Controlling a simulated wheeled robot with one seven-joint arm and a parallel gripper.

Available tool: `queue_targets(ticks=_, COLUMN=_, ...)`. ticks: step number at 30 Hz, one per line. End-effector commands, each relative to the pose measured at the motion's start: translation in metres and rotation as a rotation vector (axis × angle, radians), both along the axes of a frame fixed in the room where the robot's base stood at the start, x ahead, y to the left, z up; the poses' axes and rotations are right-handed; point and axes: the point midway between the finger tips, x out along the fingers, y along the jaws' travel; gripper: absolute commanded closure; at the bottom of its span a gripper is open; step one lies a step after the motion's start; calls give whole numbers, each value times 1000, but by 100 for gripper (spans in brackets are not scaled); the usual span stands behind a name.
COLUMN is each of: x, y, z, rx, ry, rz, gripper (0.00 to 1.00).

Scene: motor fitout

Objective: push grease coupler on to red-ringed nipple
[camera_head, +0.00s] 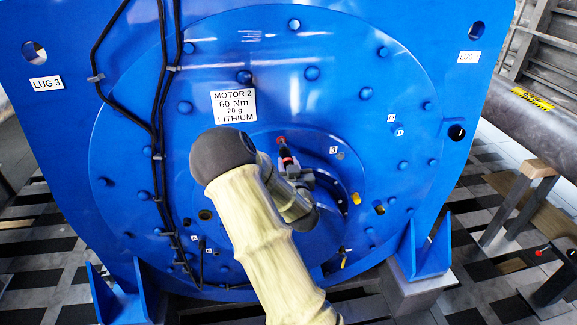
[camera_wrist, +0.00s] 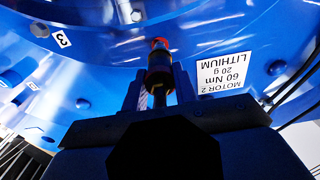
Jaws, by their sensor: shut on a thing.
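The big blue motor face (camera_head: 240,60) fills the head view. My gripper (camera_head: 291,170) is in front of its hub and shut on the grease coupler (camera_head: 286,155), a small dark cylinder with a reddish band. In the wrist view the coupler (camera_wrist: 158,78) stands out between the fingers of my gripper (camera_wrist: 158,92), pointing at the motor. A red spot, seemingly the red-ringed nipple (camera_head: 281,140), shows right at the coupler's far end. The two look in line; I cannot tell whether they touch or how far the coupler is on. The nipple's base is partly hidden.
A "MOTOR 2, 60 Nm, 20 g, LITHIUM" label (camera_head: 234,106) is left of the hub. Black cables (camera_head: 158,110) run down the motor's left side. Bolt heads (camera_head: 312,73) stick out around the face. A grey pipe (camera_head: 535,110) lies at the right.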

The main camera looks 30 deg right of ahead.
Motion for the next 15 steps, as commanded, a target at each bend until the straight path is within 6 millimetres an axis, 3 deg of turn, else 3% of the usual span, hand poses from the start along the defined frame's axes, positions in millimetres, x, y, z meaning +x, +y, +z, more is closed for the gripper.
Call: queue_targets(ticks=15, x=10, y=-4, z=0, rx=-1, ry=-2, rz=-1, gripper=97)
